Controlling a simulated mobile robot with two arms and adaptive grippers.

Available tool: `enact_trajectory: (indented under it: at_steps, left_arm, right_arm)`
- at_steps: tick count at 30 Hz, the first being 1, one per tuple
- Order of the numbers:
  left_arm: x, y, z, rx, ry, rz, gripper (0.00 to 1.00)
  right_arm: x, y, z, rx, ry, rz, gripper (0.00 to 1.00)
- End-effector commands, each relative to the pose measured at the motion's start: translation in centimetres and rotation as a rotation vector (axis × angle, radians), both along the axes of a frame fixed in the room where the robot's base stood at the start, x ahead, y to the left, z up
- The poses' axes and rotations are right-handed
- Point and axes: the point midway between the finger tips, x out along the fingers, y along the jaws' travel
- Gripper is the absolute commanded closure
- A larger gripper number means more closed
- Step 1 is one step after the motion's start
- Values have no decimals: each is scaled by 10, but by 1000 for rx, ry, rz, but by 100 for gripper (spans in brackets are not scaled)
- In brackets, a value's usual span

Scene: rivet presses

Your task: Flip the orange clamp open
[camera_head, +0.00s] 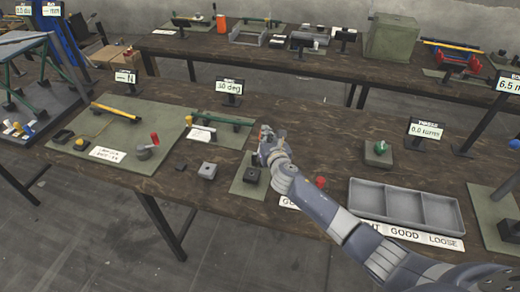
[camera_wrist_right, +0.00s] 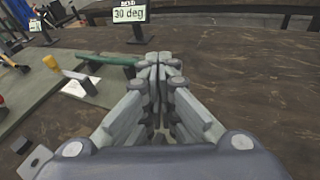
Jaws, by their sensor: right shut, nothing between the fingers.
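My right gripper (camera_head: 266,136) reaches over the middle of the table, and its fingers are shut and empty. It also shows in the right wrist view (camera_wrist_right: 160,62), fingers together, pointing toward the far end of a green bar (camera_wrist_right: 98,57). An orange-yellow handle (camera_wrist_right: 51,62) stands left of the gripper, near the green bar, apart from the fingers. It also shows in the head view (camera_head: 189,120). No clamp is clearly made out. My left gripper is not in view.
A "30 deg" display (camera_head: 229,88) stands behind the green bar. A red-handled part (camera_head: 154,138) is left. A grey divided tray (camera_head: 405,204) and a green-knobbed block (camera_head: 379,153) are right.

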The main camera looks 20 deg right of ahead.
Motion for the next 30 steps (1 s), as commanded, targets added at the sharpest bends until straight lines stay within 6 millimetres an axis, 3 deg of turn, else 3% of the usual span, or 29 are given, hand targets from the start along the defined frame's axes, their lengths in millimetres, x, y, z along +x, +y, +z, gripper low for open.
enact_trajectory:
  at_steps: [13, 30]
  left_arm:
    - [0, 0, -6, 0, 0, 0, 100]
    - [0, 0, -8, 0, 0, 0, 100]
  right_arm:
    - [17, -11, -14, 0, 1, -2, 100]
    - [19, -16, -22, -3, 8, -7, 100]
